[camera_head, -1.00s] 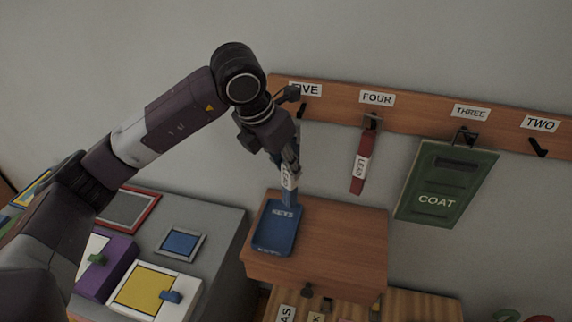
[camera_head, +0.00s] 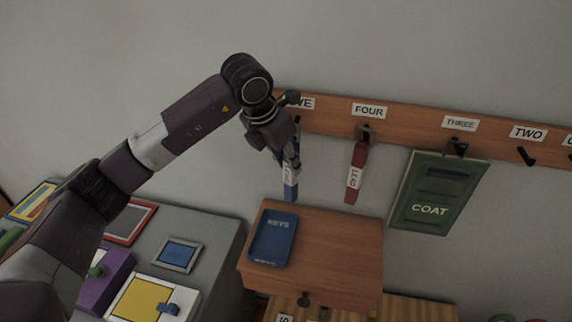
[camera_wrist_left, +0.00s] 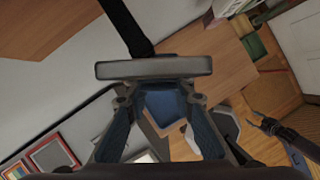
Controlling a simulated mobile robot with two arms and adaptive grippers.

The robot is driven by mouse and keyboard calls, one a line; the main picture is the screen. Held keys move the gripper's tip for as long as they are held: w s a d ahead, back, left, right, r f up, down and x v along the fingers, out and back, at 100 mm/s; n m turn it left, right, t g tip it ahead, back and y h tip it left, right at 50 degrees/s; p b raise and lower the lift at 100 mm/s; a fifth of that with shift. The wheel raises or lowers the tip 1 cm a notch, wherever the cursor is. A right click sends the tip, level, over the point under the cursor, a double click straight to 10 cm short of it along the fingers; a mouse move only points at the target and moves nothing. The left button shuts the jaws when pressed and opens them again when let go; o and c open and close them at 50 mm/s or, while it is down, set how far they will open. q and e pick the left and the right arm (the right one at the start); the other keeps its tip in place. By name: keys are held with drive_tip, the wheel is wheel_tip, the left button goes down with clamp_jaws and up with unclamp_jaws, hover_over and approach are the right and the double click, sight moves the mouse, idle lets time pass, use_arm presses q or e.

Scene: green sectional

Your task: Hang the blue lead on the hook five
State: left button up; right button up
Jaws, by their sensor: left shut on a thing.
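My left gripper (camera_head: 290,160) is shut on the blue lead (camera_head: 290,190), which hangs down from it with its white label partly covered by the fingers. In the left wrist view, a pale grey bar (camera_wrist_left: 153,68) lies across the fingertips; I cannot tell if it is part of the lead. The FIVE label (camera_head: 304,103) is partly covered by my wrist. Hook five is hidden by my gripper in the head view; a black peg (camera_wrist_left: 130,30) on wood in the wrist view may be it. A dark gripper-like shape (camera_wrist_left: 262,122) there may be my right gripper.
The wooden hook board (camera_head: 410,120) runs along the wall. A red lead (camera_head: 356,172) hangs at FOUR, a green COAT panel (camera_head: 432,192) at THREE; hook TWO (camera_head: 525,156) is bare. A blue tray (camera_head: 274,238) lies on the wooden cabinet (camera_head: 335,250) below.

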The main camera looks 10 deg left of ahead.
use_arm(q)
drive_tip(key=shift+w+f+b, duration=0.15)
drive_tip(key=shift+w+f, duration=0.1)
drive_tip(key=shift+w, duration=0.45)
drive_tip(key=shift+w+f+b, duration=0.2)
drive_tip(key=shift+w+f, duration=0.05)
drive_tip(key=shift+w, duration=0.4)
drive_tip(key=shift+w+f+b, duration=0.15)
drive_tip(key=shift+w+f, duration=0.1)
drive_tip(key=shift+w, duration=0.45)
drive_tip(key=o, duration=1)
